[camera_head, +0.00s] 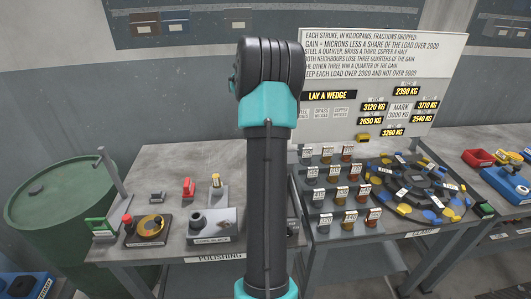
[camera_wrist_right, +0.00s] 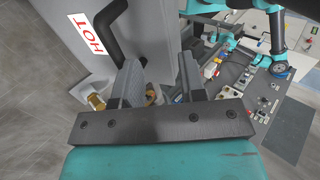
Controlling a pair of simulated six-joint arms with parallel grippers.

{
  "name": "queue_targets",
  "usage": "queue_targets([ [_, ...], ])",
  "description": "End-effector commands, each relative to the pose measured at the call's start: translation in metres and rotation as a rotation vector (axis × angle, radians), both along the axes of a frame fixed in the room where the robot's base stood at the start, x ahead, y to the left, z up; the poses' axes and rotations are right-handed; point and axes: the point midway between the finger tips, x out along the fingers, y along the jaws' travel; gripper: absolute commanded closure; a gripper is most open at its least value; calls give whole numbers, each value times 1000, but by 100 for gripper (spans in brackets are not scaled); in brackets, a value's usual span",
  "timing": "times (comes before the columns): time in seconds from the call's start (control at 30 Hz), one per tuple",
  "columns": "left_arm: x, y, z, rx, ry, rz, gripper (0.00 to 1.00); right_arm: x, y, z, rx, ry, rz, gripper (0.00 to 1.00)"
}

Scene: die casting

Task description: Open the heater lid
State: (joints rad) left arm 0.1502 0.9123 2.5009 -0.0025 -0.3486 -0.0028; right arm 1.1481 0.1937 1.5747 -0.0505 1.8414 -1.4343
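A grey panel (camera_wrist_right: 72,52) with a red-lettered HOT label (camera_wrist_right: 86,34) fills the upper left of the right wrist view. I take it to be part of the heater. A thick black bar handle (camera_wrist_right: 112,30) stands off it, and its lower end meets the outline of my left-hand finger. My right gripper (camera_wrist_right: 160,88) is open, its two dark fingers apart. The handle appears beside that finger, not between the two; contact cannot be told. The head view shows neither the heater nor my grippers; a teal and black arm link of mine stands in its middle.
The polishing table (camera_head: 180,159) carries small tools. Beside it stand a green barrel (camera_head: 52,206) and a bench with labelled cups and a round dark tray (camera_head: 412,186). Brass-coloured parts (camera_wrist_right: 97,101) sit below the grey panel. Bare floor (camera_wrist_right: 35,125) shows at left.

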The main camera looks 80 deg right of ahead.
Motion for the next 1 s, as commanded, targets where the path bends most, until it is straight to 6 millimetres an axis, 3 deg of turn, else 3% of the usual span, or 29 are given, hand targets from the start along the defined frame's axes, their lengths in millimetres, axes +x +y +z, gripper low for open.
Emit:
queue_targets([
  [0.3,0,0,0,0,0,0,57,-10,55,6,0,0,1,62],
  [0.5,0,0,0,0,0,0,57,-14,81,8,-1,0,1,62],
  [0.9,0,0,0,0,0,0,57,-16,90,9,0,1,-1,62],
  [1.0,0,0,0,0,0,0,57,-15,90,9,0,-1,1,70],
])
